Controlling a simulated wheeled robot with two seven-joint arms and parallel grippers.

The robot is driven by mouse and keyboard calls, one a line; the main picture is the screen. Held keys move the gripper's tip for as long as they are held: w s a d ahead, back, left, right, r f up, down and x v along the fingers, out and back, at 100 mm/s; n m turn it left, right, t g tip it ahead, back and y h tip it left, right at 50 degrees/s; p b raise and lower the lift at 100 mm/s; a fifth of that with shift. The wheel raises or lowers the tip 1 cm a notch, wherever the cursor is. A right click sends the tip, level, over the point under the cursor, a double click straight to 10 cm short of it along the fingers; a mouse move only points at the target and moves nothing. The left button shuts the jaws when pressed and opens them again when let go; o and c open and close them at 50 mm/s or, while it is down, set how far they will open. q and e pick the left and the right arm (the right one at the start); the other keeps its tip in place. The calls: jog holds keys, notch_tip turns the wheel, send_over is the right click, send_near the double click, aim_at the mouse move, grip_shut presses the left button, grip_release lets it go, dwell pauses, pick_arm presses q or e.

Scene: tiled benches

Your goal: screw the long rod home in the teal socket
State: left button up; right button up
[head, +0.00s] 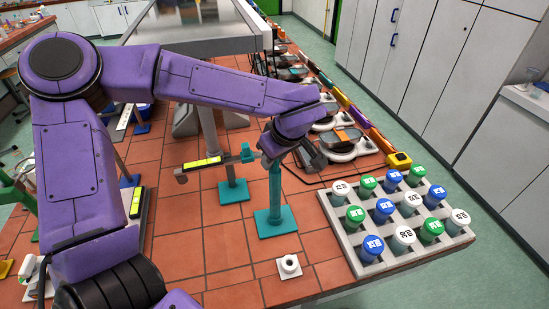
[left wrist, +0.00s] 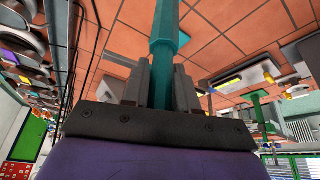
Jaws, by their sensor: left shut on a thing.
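A teal upright (head: 275,190) stands on a square teal base (head: 276,227) on the tiled bench. My left gripper (head: 285,155) is at the top of this upright, with its arm reaching in from the left. In the left wrist view the fingers of my left gripper (left wrist: 158,82) are shut on a teal rod (left wrist: 165,30) that runs straight out from between them. I take this for the long rod. Where the rod ends and the teal socket begins cannot be told; the fingers hide part of it. My right gripper is not in view.
A white rack of capped vials (head: 352,258) stands on the right, near the bench edge. A small white holed block (head: 289,266) lies in front. Another teal stand (head: 233,191) is behind on the left, beside a yellow-marked bar (head: 203,163). Balances (head: 345,143) line the back right.

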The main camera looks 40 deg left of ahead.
pick_arm(q)
jog(key=shift+a, duration=0.1)
grip_shut()
jog(key=m+t, duration=0.1)
jog(key=m, duration=0.2)
jog(key=shift+w+m+h, duration=0.1)
jog(key=shift+m+h, duration=0.2)
jog(key=shift+m, duration=0.1)
jog(key=o, duration=0.9)
grip_release()
jog(key=shift+w+a+f, duration=0.1)
jog(key=shift+a, duration=0.05)
jog(key=b+v, duration=0.1)
jog(key=v, duration=0.9)
jog(key=shift+r+b, duration=0.25)
jog(key=shift+b, duration=0.15)
